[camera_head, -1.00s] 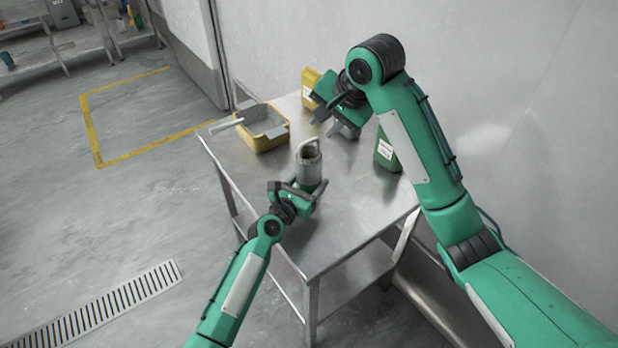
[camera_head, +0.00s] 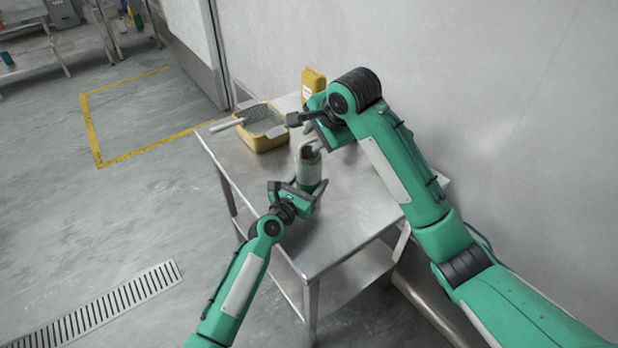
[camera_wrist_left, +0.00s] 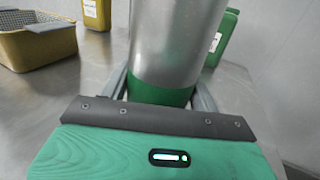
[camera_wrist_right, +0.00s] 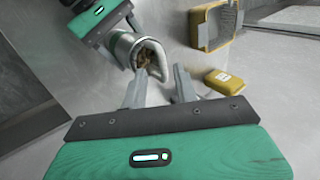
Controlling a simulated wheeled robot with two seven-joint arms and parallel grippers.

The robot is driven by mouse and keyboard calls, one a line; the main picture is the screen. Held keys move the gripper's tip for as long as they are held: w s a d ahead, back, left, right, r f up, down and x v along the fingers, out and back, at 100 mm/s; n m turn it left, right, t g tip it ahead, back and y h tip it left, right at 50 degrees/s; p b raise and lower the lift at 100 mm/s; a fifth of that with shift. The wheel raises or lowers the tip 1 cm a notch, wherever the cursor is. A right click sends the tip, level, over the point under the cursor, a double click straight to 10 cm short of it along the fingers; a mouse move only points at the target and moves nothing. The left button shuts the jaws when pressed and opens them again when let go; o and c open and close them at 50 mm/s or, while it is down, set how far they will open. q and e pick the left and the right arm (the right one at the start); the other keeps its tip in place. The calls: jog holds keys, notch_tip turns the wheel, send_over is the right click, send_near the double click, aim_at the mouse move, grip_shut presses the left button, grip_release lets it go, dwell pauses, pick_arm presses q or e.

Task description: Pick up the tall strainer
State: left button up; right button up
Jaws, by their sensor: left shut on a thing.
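A meshed grey piece with a pale handle (camera_head: 228,124), which looks like a strainer, lies in the yellow basket (camera_head: 266,146) on the table's far left; I cannot tell if it is the tall one. My right gripper (camera_head: 303,130) is open and empty, above the table to the right of the basket. Its open fingers (camera_wrist_right: 160,72) show in the right wrist view, beside the rim of a metal cylinder. My left gripper (camera_head: 302,190) is shut on this metal cylinder with a green base (camera_wrist_left: 160,94), which stands upright with brown contents inside.
A yellow container (camera_head: 313,80) stands at the back of the table. A green container (camera_wrist_left: 222,38) stands behind the cylinder in the left wrist view. The metal table (camera_head: 345,225) is clear at its front right, and a wall runs along its right side.

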aim_at(308, 141)
jog(key=x, duration=0.5)
jog(key=shift+w+r, duration=0.1)
grip_shut()
jog(key=shift+r, duration=0.1)
dwell(1.1)
